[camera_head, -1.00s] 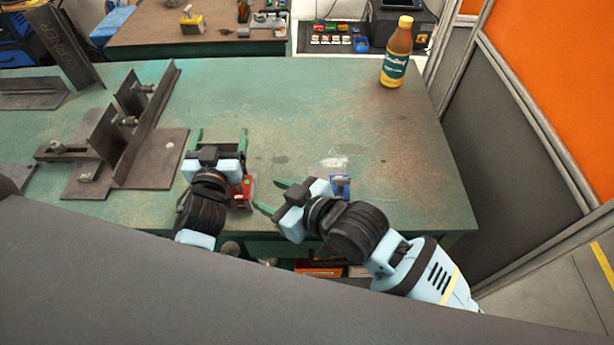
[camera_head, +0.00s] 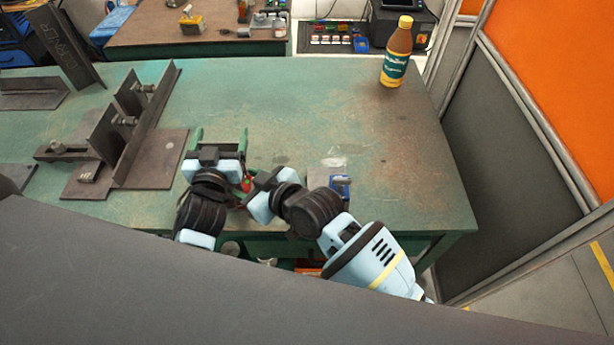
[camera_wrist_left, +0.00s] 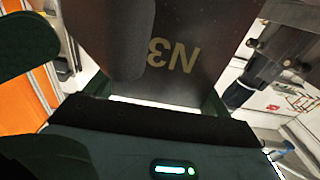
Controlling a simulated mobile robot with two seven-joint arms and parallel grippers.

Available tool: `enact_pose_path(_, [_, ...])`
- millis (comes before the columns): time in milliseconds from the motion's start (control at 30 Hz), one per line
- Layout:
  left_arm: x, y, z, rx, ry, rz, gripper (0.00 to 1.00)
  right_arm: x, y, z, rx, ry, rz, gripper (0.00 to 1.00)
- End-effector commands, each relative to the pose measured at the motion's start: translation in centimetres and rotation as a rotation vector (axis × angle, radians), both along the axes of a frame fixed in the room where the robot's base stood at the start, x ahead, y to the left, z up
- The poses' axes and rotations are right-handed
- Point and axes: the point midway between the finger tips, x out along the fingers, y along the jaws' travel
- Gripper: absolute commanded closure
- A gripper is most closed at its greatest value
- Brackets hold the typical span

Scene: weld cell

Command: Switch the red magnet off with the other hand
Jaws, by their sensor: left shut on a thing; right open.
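The red magnet (camera_head: 247,184) is beside my left gripper in the head view, mostly hidden by my grippers; its switch cannot be made out. My left gripper (camera_head: 219,138) points away over the table, its green fingers wide apart. It is shut on a dark plate, seen in the left wrist view as a brown plate (camera_wrist_left: 182,80) with an upside-down N3 marking. My right gripper (camera_head: 246,192) is open and points left, close to the red magnet. Its fingers are mostly hidden, so contact cannot be told.
A blue device (camera_head: 340,186) sits near the table's front edge, right of my right gripper. Steel plates with clamps (camera_head: 150,158) stand on the left. A bottle (camera_head: 397,55) stands at the back right. The green table (camera_head: 310,110) is clear in the middle.

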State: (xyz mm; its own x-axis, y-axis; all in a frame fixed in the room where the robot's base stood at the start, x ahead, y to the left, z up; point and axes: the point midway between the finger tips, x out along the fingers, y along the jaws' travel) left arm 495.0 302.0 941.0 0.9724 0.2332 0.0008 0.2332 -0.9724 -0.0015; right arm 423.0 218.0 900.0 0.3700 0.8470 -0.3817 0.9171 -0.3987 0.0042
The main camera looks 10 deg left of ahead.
Motion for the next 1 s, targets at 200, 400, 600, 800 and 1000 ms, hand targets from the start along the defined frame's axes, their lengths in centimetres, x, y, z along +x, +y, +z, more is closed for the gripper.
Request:
enact_pose_path(200, [0.0, 0.0, -0.1, 0.000, 0.001, 0.000, 0.64, 1.0, 1.9, -0.9, -0.004, -0.001, 0.016, 0.53])
enact_pose_path(400, [0.0, 0.0, -0.1, 0.000, 0.002, 0.000, 0.64, 1.1, 1.9, -0.9, -0.005, -0.001, 0.092, 0.53])
enact_pose_path(600, [0.0, 0.0, -0.1, 0.000, 0.002, 0.000, 0.64, 1.2, 1.8, -1.0, -0.008, 0.002, 0.166, 0.53])
enact_pose_path(800, [0.0, 0.0, -0.1, 0.000, 0.002, 0.000, 0.64, 1.4, 1.7, -1.0, -0.008, 0.003, 0.248, 0.53])
enact_pose_path(1000, [0.0, 0.0, -0.1, 0.000, 0.001, 0.000, 0.64, 1.5, 1.8, -0.9, -0.007, 0.003, 0.329, 0.53])
